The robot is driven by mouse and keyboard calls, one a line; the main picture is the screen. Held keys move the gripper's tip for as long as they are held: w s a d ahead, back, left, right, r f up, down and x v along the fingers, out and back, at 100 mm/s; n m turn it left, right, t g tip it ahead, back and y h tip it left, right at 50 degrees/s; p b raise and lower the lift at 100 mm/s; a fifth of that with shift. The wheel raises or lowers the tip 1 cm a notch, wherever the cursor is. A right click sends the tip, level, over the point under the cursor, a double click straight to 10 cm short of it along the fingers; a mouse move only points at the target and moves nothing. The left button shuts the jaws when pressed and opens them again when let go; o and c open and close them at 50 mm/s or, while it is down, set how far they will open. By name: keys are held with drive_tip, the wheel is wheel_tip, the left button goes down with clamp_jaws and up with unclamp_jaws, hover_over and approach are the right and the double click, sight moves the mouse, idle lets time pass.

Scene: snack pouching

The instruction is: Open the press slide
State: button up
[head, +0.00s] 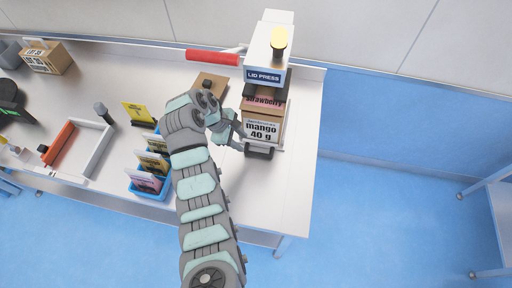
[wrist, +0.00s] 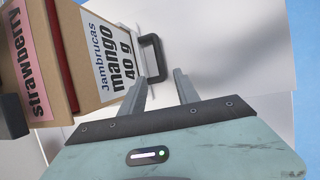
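The lid press (head: 265,75) stands at the back right of the bench, white with a "LID PRESS" label and a yellow knob on top. Below its head sits a cardboard stack labelled "strawberry" and "mango 40 g" (head: 262,130). The press slide's black handle (head: 260,153) sticks out in front of this stack. In the head view my gripper (head: 238,144) is just left of the handle, partly hidden by my wrist.
A red lever (head: 213,57) extends left from the press. A blue rack (head: 150,190) of colourful pouches stands left of my arm. A white-and-orange tray (head: 93,153), a dark bottle (head: 103,112) and a labelled carton (head: 47,58) lie further left. The bench right of the press is clear.

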sight(254, 153)
drive_tip(key=x, duration=1)
drive_tip(key=shift+d+f, duration=0.1)
drive_tip(key=shift+f, duration=0.1)
drive_tip(key=shift+c, duration=0.2)
clamp_jaws()
idle(1.1)
